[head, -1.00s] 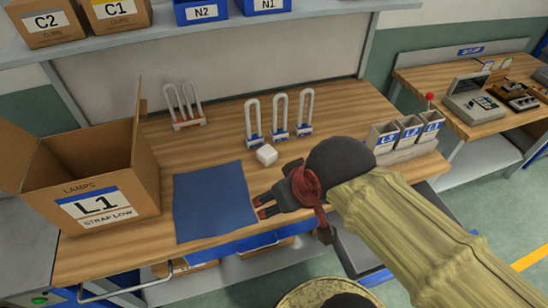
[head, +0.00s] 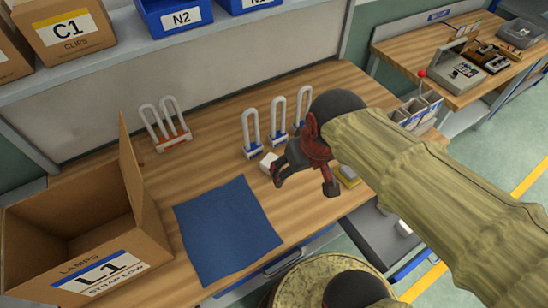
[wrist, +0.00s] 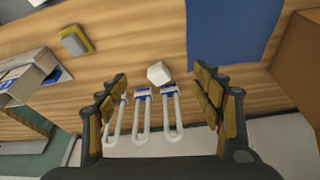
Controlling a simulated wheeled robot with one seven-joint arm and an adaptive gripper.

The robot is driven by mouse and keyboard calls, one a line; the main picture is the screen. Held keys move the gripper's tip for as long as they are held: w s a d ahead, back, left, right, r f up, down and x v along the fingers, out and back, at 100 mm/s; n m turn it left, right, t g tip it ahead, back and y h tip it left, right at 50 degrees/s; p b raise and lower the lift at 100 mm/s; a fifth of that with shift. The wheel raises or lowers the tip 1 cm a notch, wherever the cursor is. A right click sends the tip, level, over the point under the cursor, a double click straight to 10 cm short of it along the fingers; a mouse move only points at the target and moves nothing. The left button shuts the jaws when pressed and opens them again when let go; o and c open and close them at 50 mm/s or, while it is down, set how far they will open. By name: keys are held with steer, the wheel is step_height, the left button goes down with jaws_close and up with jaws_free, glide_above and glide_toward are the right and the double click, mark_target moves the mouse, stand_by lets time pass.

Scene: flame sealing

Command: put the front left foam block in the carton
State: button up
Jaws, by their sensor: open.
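One white foam block (head: 268,162) is visible, standing on the wooden bench behind the blue mat. My gripper (head: 277,174) is beside it in the head view and partly overlaps it. In the wrist view the block (wrist: 158,74) shows beyond and between the spread fingers (wrist: 160,92), which do not touch it. My gripper is open and empty. The carton (head: 124,262), marked L1 Lamps, stands open at the left of the bench. Part of its brown side shows at the right edge of the wrist view (wrist: 301,55). I cannot see any other white block.
White looped holders (head: 252,132) stand close behind the block; another pair (head: 165,128) is farther left. The blue mat (head: 226,228) lies bare between carton and gripper. A yellow-and-grey pad (head: 347,175) and small bins (head: 412,113) are to the right. A shelf overhangs the back.

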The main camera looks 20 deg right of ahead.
steer(key=w+f+n+g+p, duration=0.1)
steer(key=w+f+g+p, duration=0.15)
steer(key=w+f, duration=0.45)
steer(key=n+p, duration=0.2)
steer(key=n, duration=0.3)
glide_above(272, 161)
steer(key=s, duration=0.2)
steer(key=shift+y, duration=0.4)
step_height(272, 161, down, 7)
steer(key=shift+s+d+r, duration=0.1)
steer(key=shift+d, duration=0.05)
steer(key=shift+w, duration=0.35)
steer(key=shift+w+a+f+b, duration=0.1)
steer(key=shift+w+f+b, duration=0.2)
steer(key=shift+f, duration=1.05)
steer(key=shift+w+a+f+b, duration=0.1)
steer(key=shift+w+f+b, duration=0.15)
steer(key=shift+f, duration=1.1)
steer(key=shift+w+f+b, duration=0.3)
steer(key=shift+f, duration=1.05)
steer(key=shift+r, duration=0.1)
steer(key=shift+c, duration=1.1)
steer(key=c, duration=0.7)
steer(key=shift+c, duration=0.4)
